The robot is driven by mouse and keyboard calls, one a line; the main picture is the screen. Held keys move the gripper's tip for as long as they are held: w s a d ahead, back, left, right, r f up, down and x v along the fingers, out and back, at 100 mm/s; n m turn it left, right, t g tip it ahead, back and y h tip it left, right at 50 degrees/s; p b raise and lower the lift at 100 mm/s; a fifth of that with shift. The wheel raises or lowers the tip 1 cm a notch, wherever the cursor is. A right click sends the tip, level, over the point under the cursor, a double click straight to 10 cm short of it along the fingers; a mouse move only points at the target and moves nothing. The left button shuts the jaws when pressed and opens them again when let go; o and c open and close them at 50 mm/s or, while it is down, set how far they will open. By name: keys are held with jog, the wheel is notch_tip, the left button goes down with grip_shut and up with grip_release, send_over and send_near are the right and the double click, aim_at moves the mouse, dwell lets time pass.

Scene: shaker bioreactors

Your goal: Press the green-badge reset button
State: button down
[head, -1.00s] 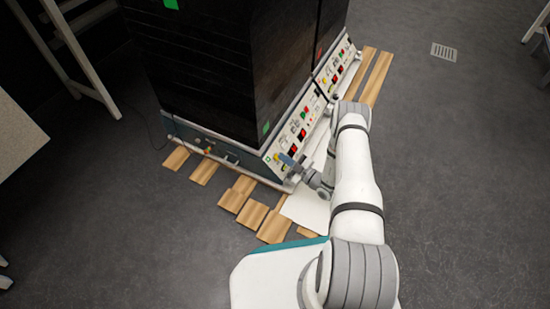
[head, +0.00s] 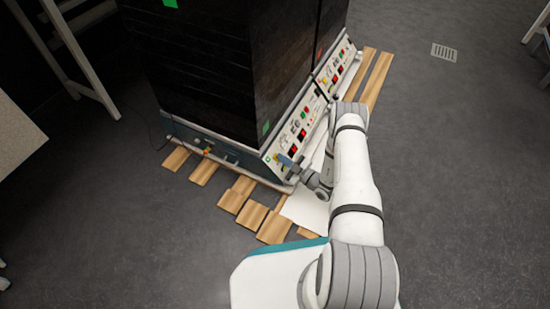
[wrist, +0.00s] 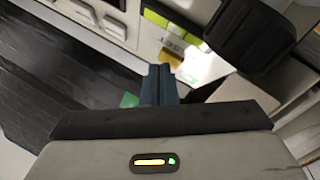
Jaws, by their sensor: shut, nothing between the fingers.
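The green badge (head: 266,128) is a small patch at the lower corner of the near black shaker cabinet (head: 200,75). Below it is the sloped, pale control panel (head: 302,122) with several small buttons and red switches. A green patch (wrist: 129,100) also shows beside my fingers in the wrist view. My gripper (head: 283,158) is at the lower left end of this panel, its blue fingers shut and empty. In the wrist view the fingers (wrist: 160,70) point toward a pale surface. I cannot pick out the reset button, nor tell whether the fingertips touch the panel.
A second cabinet with a red badge (head: 319,55) and its own panel (head: 338,65) stands behind. Wooden boards (head: 250,214) and a white sheet (head: 308,208) lie on the floor along the base. Open grey floor (head: 460,180) lies to the right.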

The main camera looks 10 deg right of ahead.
jog(key=shift+a+f, duration=0.1)
dwell(0.4)
jog(key=shift+s+d+r+p, duration=0.35)
jog(key=shift+d+r, duration=0.15)
jog(key=shift+r, duration=0.1)
jog(key=s+d+r+p, duration=0.2)
jog(key=d+r, duration=0.1)
jog(key=shift+s+r, duration=0.1)
jog(key=shift+r, duration=0.05)
dwell(0.4)
dwell(0.5)
